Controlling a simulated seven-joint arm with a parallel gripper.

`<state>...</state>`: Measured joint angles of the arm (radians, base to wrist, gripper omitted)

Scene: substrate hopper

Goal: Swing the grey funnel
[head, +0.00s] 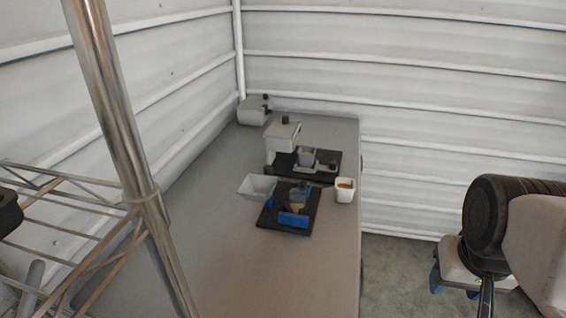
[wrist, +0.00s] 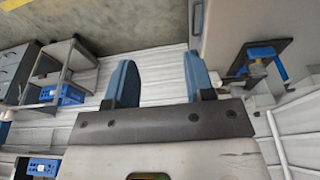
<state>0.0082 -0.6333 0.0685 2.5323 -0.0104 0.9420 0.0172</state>
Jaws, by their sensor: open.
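A light grey, tapered, open-topped piece (head: 257,187), which looks like the funnel, is on the table at the left of a black plate (head: 268,218). A blue-based fixture (head: 293,219) with a small dark-topped part stands on that plate. My gripper (wrist: 160,82) is open and empty, its two blue fingers apart in the wrist view. In the head view my gripper is at the lower right, beyond the table's right edge and well away from the funnel; my arm partly hides it. The wrist view does not clearly show the funnel.
The grey table (head: 215,260) has a clear front. A white cup with brown contents (head: 345,190) stands right of the fixture. Behind are a white device (head: 282,138), a second black plate (head: 328,173) and a grey box (head: 253,111). A wire rack with a metal post (head: 108,110) stands at left.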

